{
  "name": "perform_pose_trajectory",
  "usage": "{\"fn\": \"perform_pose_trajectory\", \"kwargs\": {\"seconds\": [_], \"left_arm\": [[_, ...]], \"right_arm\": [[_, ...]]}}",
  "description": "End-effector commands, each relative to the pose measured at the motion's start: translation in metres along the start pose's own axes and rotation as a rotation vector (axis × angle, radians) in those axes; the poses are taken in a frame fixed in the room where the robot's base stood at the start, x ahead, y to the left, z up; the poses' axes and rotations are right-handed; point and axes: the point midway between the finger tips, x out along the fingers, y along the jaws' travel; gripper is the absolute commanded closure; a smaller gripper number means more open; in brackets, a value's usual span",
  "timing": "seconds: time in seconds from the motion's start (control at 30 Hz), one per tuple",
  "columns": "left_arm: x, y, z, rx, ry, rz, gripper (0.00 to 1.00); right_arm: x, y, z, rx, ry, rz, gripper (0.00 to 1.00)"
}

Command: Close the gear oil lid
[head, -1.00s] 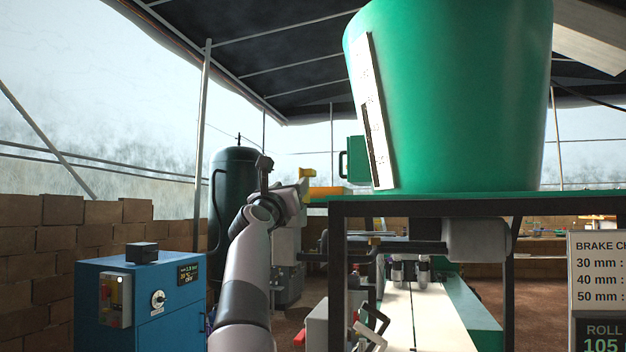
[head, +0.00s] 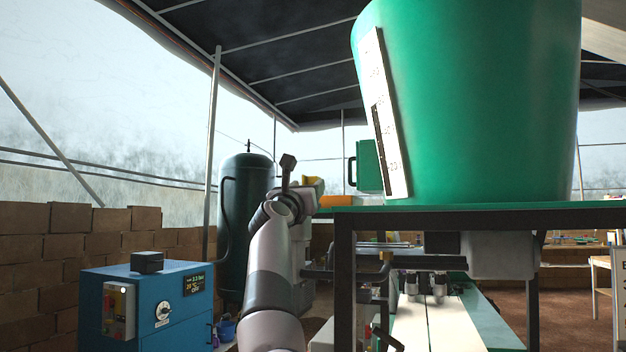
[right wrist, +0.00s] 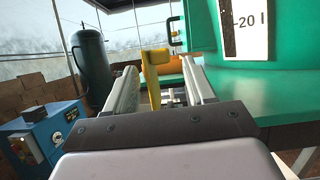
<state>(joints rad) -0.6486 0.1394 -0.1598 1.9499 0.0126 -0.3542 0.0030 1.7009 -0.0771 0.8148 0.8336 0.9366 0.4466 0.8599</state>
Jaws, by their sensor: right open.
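A yellow upright flap (right wrist: 151,78), which looks like the lid, stands in the right wrist view between my right gripper's fingers, with an orange-yellow body (right wrist: 172,82) behind it. In the head view the orange body (head: 343,200) lies at the left edge of the green tabletop, and a bit of yellow (head: 318,184) shows behind my right wrist. My right gripper (right wrist: 160,68) is open, its fingers on either side of the flap; I cannot tell whether they touch it. No gear oil label is readable. My left gripper is out of view.
A large green tub (head: 470,100) with a white scale stands on the green table (head: 490,217). A green jug (head: 368,166) with a black handle is beside it. A dark tank (head: 247,205) and blue cabinet (head: 150,305) stand to the left.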

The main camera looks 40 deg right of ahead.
Motion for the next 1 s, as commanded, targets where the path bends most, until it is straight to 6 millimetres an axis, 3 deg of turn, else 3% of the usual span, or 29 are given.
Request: {"fn": "perform_pose_trajectory", "kwargs": {"seconds": [0.1, 0.4, 0.9, 0.97, 1.0], "left_arm": [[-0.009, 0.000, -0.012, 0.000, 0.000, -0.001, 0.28], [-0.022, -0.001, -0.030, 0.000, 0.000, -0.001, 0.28], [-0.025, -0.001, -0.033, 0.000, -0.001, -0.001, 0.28], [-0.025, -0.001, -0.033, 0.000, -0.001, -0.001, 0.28], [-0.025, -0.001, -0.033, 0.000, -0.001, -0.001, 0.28]], "right_arm": [[0.018, -0.001, 0.004, -0.004, 0.000, -0.002, 0.46], [0.045, 0.000, 0.004, -0.003, 0.000, 0.000, 0.46], [0.051, -0.001, 0.000, -0.001, 0.000, -0.001, 0.46], [0.051, -0.001, 0.000, -0.001, 0.000, -0.001, 0.62], [0.051, -0.001, 0.000, -0.001, 0.000, -0.001, 0.75]]}}
